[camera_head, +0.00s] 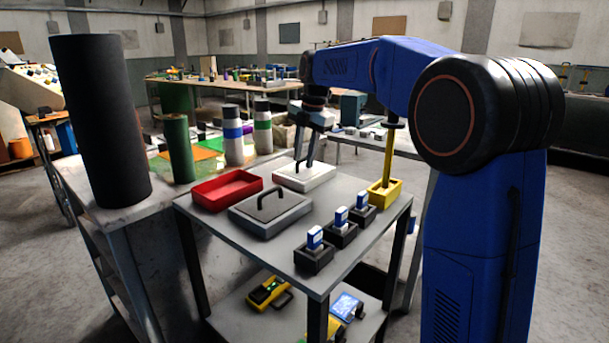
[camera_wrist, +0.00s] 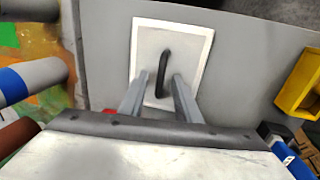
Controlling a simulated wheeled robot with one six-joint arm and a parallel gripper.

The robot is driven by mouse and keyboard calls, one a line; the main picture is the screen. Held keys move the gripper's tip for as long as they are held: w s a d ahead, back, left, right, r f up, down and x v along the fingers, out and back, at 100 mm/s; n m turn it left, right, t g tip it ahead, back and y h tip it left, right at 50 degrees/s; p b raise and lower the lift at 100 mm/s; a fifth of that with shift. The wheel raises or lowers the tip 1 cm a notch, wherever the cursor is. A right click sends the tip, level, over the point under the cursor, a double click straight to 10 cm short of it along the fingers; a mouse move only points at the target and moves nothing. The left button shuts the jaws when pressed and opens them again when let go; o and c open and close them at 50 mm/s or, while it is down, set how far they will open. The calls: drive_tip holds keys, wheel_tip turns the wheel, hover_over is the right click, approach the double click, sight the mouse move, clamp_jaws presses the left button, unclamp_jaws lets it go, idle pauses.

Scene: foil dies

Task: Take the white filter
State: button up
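The white filter (camera_head: 318,178), a flat white slab, lies on the grey table top at its back. In the wrist view the white filter (camera_wrist: 192,45) has a white rim, a greyish face and a black bar handle (camera_wrist: 166,66) in the middle. My gripper (camera_head: 304,165) points down over it. In the wrist view my gripper (camera_wrist: 160,78) is open, with one finger on each side of the handle and gaps visible between. I cannot tell exactly how high the fingertips are above the filter's face.
A grey filter-like block with a black handle (camera_head: 270,212) and a red tray (camera_head: 212,199) lie in front and left. A yellow box (camera_head: 384,194) with an upright post stands right. Small black holders (camera_head: 314,261) line the front right edge. Cylinders (camera_head: 178,148) stand on the left bench.

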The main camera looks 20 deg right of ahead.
drive_tip(key=shift+c, duration=0.2)
clamp_jaws()
idle(1.1)
